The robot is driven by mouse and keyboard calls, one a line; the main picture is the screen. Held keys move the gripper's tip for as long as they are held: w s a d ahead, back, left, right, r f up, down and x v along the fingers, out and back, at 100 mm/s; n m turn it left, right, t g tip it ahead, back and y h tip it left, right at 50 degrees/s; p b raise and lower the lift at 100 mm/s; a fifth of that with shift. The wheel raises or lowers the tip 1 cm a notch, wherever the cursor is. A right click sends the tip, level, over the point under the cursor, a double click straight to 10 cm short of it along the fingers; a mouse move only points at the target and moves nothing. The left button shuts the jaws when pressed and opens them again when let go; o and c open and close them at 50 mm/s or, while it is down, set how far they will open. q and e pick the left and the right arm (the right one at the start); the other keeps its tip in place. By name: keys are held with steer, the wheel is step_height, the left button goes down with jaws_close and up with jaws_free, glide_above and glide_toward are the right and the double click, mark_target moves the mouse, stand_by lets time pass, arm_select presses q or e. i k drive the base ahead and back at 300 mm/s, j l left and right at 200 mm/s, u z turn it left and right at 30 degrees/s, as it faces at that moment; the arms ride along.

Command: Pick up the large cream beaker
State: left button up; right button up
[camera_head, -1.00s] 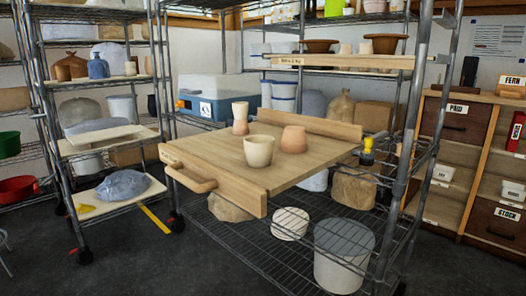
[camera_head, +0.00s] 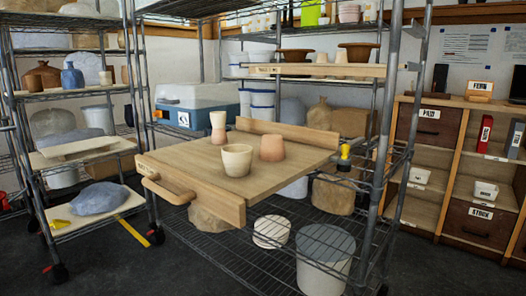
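The large cream beaker (camera_head: 237,160) stands upright near the front of a pulled-out wooden board (camera_head: 188,163) on a wire rack. A pinkish terracotta cup (camera_head: 272,147) stands just right of and behind it. A narrow-waisted, pale pink vessel (camera_head: 218,127) stands behind it to the left. The three are close together, and the beaker overlaps the others little in this view. Neither of my grippers shows in the head view.
The board has a wooden handle (camera_head: 163,190) at its front left. A metal rack post (camera_head: 379,150) rises to its right, beside a yellow-topped knob (camera_head: 345,152). A grey bucket (camera_head: 324,262) is on the lower shelf. Dark floor is open in front.

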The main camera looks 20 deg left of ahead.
mark_target(238, 159)
steer(key=i+l+u, duration=0.15)
steer(key=u, duration=0.75)
steer(key=i+l+u, duration=0.1)
steer(key=l+u, duration=0.25)
steer(key=l, duration=0.15)
steer(key=l+u, duration=0.35)
steer(key=l, duration=0.2)
steer(key=l+u, duration=0.25)
steer(key=l, duration=0.85)
steer(key=k, duration=0.05)
